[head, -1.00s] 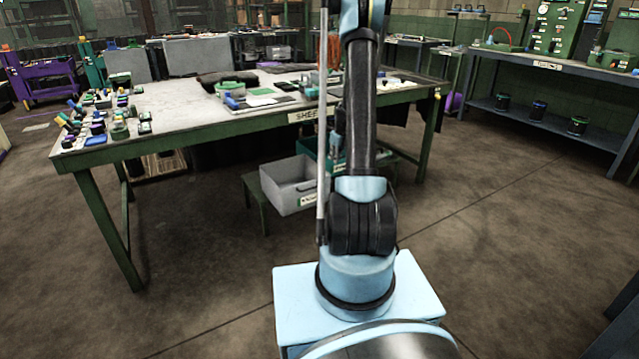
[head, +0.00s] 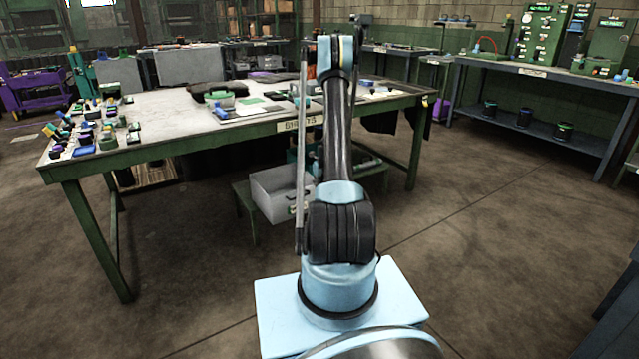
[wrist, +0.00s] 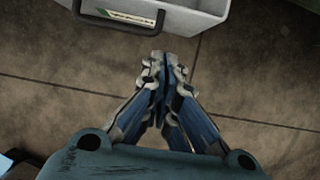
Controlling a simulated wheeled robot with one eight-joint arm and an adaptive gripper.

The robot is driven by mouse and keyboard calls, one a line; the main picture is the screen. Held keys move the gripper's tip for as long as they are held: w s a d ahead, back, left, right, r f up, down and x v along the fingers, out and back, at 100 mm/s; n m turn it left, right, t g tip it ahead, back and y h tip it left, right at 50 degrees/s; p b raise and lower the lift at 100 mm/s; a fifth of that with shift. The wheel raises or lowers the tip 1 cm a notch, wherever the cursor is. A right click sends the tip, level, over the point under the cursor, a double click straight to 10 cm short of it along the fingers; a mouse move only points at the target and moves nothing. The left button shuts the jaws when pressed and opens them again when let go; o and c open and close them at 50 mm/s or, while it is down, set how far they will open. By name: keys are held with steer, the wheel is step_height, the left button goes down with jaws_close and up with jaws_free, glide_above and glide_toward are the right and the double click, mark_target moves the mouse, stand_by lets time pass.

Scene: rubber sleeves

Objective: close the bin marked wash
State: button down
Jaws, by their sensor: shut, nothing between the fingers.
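A grey bin (head: 270,195) stands under the front of the long green table, on a low green stand. My arm covers its right side in the head view. In the wrist view the same-looking grey bin (wrist: 178,22) is at the top edge, with a dark bar handle (wrist: 120,22) and a pale label on its front face. The label is too small to read, so I cannot tell if it says wash. My gripper (wrist: 165,72) is shut and empty, over the floor just in front of the bin, its tips below and right of the handle. The gripper is not clear in the head view.
The table (head: 160,125) above the bin carries many small items and a sign on its front edge. Its front left leg (head: 95,240) reaches the floor. A blue-grey shelf bench (head: 540,120) stands at the right. The floor between is clear.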

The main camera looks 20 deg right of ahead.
mark_target(312, 187)
steer(key=shift+w+a+f, duration=0.3)
steer(key=shift+w+f, duration=0.5)
steer(key=shift+w, duration=0.15)
steer(key=shift+w+a+f, duration=0.35)
steer(key=shift+w+f, duration=0.5)
steer(key=shift+w, duration=0.1)
steer(key=shift+w+a+f, duration=0.3)
steer(key=shift+w+f, duration=0.5)
steer(key=shift+w, duration=0.15)
